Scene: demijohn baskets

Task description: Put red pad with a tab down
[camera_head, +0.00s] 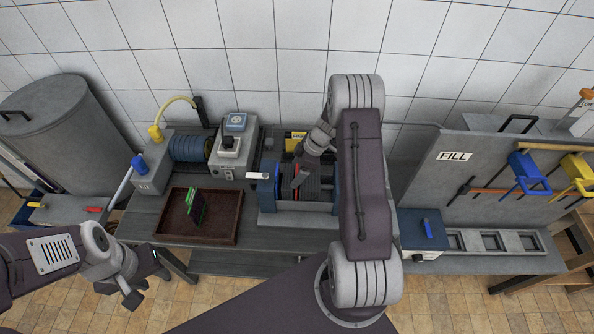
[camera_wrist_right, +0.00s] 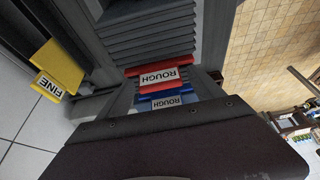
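A red pad with a tab shows at the blue-sided rack (camera_head: 268,193) in the head view, as a small red piece (camera_head: 299,178) just below my right gripper (camera_head: 304,164). In the right wrist view the red tab (camera_wrist_right: 158,75) reads ROUGH, beside a blue tab (camera_wrist_right: 168,100) with the same word. My right gripper is over the rack; its fingertips are too small and partly hidden, so I cannot tell whether they hold the pad. My left gripper (camera_head: 120,290) hangs low at the left, away from the rack, and its opening is unclear.
A brown tray (camera_head: 225,228) left of the rack holds an upright green piece (camera_head: 195,205). A yellow FINE tab (camera_wrist_right: 55,75) is behind the rack. A grey machine (camera_head: 232,150) stands to its left. A blue-topped box (camera_head: 420,230) and FILL panel (camera_head: 455,156) are at right.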

